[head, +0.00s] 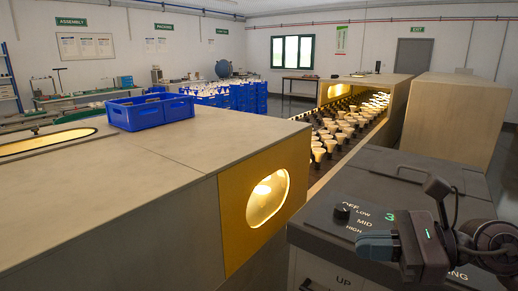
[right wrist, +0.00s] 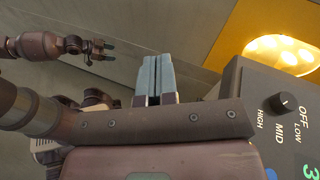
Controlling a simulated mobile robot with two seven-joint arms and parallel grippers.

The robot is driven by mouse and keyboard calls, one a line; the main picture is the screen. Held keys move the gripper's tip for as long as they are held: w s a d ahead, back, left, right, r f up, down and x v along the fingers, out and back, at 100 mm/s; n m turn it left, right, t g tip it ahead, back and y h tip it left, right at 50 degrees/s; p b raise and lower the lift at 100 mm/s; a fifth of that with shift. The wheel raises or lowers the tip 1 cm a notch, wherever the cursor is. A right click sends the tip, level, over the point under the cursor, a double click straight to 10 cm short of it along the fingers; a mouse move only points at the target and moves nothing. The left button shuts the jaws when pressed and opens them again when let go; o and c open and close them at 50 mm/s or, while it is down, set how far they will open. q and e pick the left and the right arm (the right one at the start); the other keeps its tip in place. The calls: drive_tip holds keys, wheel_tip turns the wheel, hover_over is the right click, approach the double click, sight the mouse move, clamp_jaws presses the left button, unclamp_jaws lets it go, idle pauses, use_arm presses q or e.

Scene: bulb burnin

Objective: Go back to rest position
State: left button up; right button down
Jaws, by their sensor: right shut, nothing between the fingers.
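My right gripper (head: 375,246) is in front of the dark control panel (head: 330,240) at the lower right of the head view. In the right wrist view its two grey-blue fingers (right wrist: 155,78) are pressed together with nothing between them. The panel's black knob (head: 342,211) stands left of the OFF, LOW, MID and HIGH labels. The knob also shows at the right of the right wrist view (right wrist: 283,103), apart from the fingers. My left gripper (right wrist: 106,52) shows at the upper left of the right wrist view, its fingers apart and empty. It is outside the head view.
A long bench-like housing (head: 120,165) with a yellow end plate (head: 236,225) and lit window fills the left. A blue crate (head: 150,112) sits on it. Rows of bulbs (head: 335,130) run towards a lit tunnel (head: 385,85). More blue crates (head: 235,97) are stacked behind.

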drive_tip(key=d+f+n+t+h, duration=0.5)
drive_tip(key=d+n+t+h, duration=0.3)
drive_tip(key=n, duration=0.8)
drive_tip(key=d+f+n+t+h, duration=0.55)
drive_tip(key=n+h, duration=0.35)
drive_tip(key=n, duration=0.6)
drive_tip(key=s+d+f+m+g+h, duration=0.1)
drive_tip(key=s+f+m+g, duration=0.3)
drive_tip(key=f, duration=0.2)
drive_tip(key=s+f+m+g+h, duration=0.1)
drive_tip(key=s+f+m+g, duration=0.3)
drive_tip(key=f, duration=0.3)
drive_tip(key=s+a+f+m+g+y, duration=0.35)
drive_tip(key=s+f+g, duration=0.35)
drive_tip(key=s, duration=0.5)
drive_tip(key=w+f+t, duration=0.8)
drive_tip(key=f, duration=0.2)
drive_tip(key=shift+a+f, duration=0.15)
drive_tip(key=shift+f, duration=0.15)
drive_tip(key=shift+t, duration=0.25)
